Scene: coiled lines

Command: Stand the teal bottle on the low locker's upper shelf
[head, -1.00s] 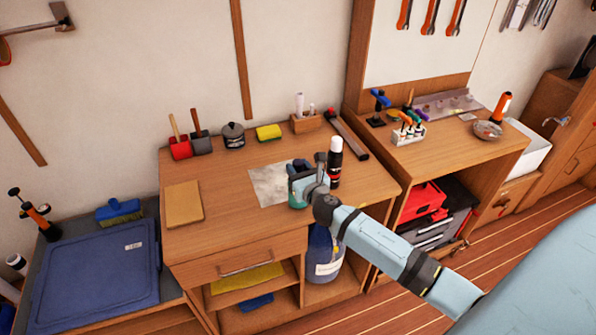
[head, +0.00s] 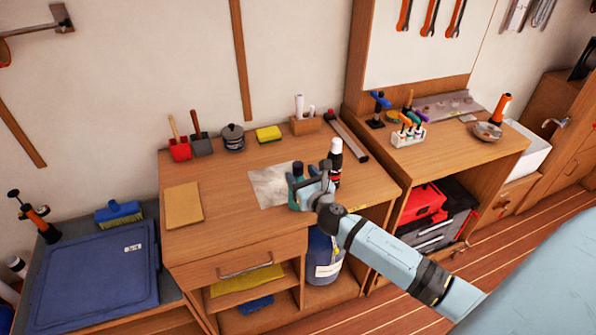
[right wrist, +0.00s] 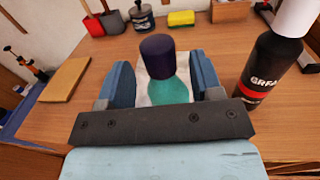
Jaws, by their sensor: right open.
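The teal bottle (right wrist: 170,88), with a dark cap, stands upright on the bench top in the right wrist view, between the two blue fingers of my right gripper (right wrist: 165,85). The fingers are apart, with a gap on each side of the bottle. In the head view my right gripper (head: 309,180) partly hides the bottle (head: 297,172). Under the bench top, a wooden locker (head: 302,268) has an upper shelf (head: 225,291) holding a yellow cloth; a blue item lies below. My left gripper is out of view.
A black bottle with a white cap (head: 335,160) stands close to the right of my gripper. A big blue jug (head: 324,258) stands in the right bay below. A tan board (head: 184,205) lies at left. The bench front-left is clear.

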